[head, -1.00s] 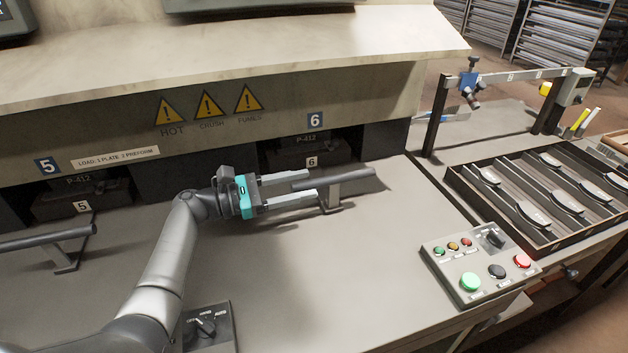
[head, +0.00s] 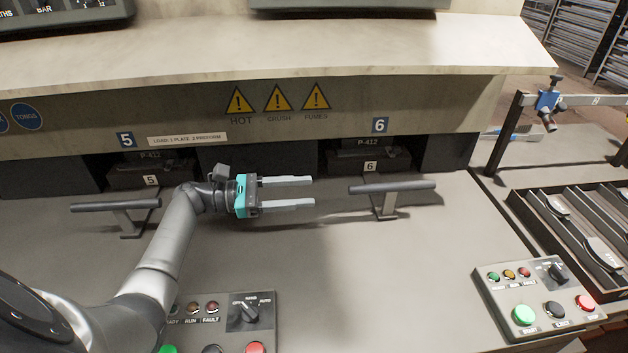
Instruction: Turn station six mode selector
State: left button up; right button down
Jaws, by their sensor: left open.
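Lamps and green, black and red buttons are on the same panel. My left gripper (head: 314,192) is open and empty over the bench. Its fingers point right, toward the station six handle bar (head: 392,188), with a gap between them in the picture. The gripper is well left of the knob. My right gripper is not in view.
Another panel with a selector (head: 244,312) sits at the bottom, partly behind my left arm. The station five handle (head: 115,205) is at left. A tray of brake shoes (head: 515,200) lies at right. The bench (head: 370,270) between the panels is clear.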

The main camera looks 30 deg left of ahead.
aim_at(556, 273)
jog(key=k, duration=1.5)
